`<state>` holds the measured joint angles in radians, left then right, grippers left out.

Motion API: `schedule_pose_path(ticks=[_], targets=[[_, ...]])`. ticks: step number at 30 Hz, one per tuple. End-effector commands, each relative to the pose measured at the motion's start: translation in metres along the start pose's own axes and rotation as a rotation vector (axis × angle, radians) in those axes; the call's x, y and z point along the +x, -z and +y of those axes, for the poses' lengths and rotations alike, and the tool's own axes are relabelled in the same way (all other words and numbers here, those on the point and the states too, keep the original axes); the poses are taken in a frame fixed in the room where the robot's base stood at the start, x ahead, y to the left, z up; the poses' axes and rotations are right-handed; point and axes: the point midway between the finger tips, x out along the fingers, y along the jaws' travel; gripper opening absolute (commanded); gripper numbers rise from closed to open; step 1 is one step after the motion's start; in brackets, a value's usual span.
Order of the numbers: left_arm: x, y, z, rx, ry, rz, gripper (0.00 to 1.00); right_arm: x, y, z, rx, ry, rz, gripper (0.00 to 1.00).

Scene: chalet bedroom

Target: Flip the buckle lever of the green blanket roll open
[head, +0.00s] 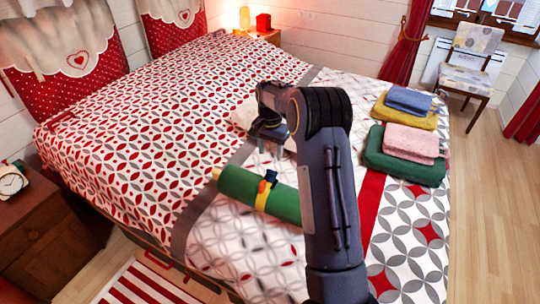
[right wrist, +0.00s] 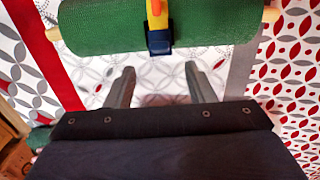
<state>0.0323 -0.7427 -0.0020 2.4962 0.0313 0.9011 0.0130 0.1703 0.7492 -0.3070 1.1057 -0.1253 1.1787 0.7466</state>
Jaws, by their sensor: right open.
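The green blanket roll (head: 285,203) lies on the bed with a yellow strap (head: 262,196) around its middle. A dark blue buckle (head: 267,181) sits on the strap, on the roll's upper side. In the right wrist view the roll (right wrist: 100,27) crosses the top, with the blue buckle (right wrist: 159,42) on its near edge and an orange part (right wrist: 155,7) above it. Whether the lever is raised is hard to tell. My right gripper (head: 271,150) is open and empty, just beyond the roll, its fingers (right wrist: 160,82) apart on either side of the buckle's line. My left gripper is not in view.
Folded cloths lie to the right on the bed: green (head: 375,160), pink (head: 410,141), yellow (head: 400,115) and blue (head: 408,99). A pale object (head: 243,113) lies behind my right gripper. A nightstand (head: 40,235) with a clock stands at left. The patterned cover left of the roll is clear.

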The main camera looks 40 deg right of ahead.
Motion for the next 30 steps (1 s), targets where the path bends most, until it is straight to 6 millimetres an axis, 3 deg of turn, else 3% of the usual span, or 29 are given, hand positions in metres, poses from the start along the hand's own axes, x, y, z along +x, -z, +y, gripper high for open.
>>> schedule_pose_path(ticks=[15, 26, 30], targets=[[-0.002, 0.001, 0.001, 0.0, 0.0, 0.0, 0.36, 0.071, 0.0, 0.001, 0.0, -0.003, -0.001, 0.49], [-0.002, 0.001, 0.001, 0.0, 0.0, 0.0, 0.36, 0.077, 0.0, 0.0, 0.0, 0.0, 0.0, 0.49], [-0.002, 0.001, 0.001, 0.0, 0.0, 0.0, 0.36, 0.077, 0.0, 0.0, 0.0, -0.001, 0.0, 0.32]])
